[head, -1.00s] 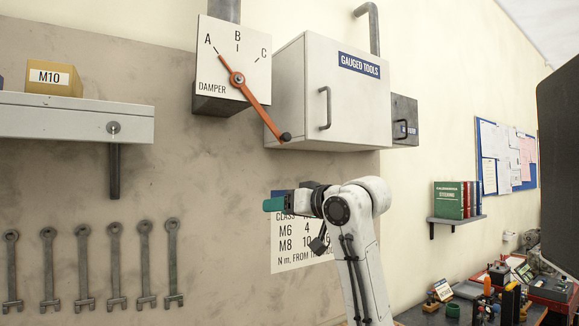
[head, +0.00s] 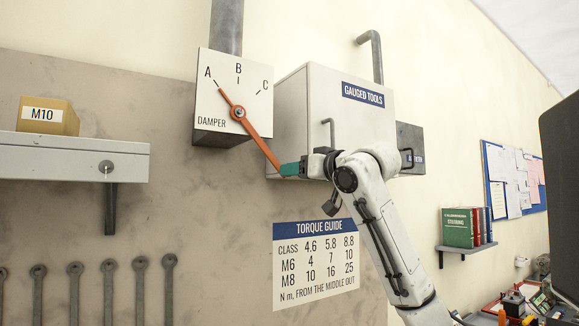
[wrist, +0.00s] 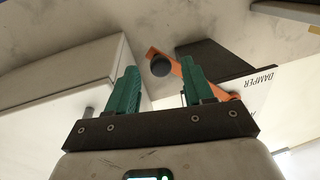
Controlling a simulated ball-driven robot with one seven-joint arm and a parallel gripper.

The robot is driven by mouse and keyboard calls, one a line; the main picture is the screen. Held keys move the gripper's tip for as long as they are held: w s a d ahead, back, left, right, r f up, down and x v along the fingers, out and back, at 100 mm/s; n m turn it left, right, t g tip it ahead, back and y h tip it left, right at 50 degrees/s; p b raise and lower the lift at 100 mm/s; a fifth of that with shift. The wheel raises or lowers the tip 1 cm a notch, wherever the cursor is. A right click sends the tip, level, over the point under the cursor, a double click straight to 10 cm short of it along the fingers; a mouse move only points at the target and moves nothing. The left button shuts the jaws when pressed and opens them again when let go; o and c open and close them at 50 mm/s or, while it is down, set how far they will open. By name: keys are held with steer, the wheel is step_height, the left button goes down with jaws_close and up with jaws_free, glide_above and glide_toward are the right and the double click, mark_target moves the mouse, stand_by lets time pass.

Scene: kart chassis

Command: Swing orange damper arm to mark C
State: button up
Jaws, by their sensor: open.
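The orange damper arm (head: 256,140) is pivoted on the white damper plate (head: 209,103), marked A, B and C. Its upper end points at A; its long end slants down to the right. In the wrist view the arm (wrist: 192,78) shows behind the right finger, with its dark round knob (wrist: 160,66) seen between the fingertips. My gripper (head: 286,169) is at the arm's lower end, hiding the knob in the head view. In the wrist view my gripper (wrist: 159,70) is open, not closed on the knob; whether a finger touches it is unclear.
The white gauged tools cabinet (head: 352,118) is close behind and right of my gripper, with a protruding handle (head: 328,134). A torque guide sheet (head: 315,265) is on the wall below. A shelf (head: 70,160) with an M10 box (head: 48,115) is at the left.

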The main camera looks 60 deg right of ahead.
steer(key=shift+p+x, duration=0.4)
steer(key=shift+x, duration=1.2)
jaws_close()
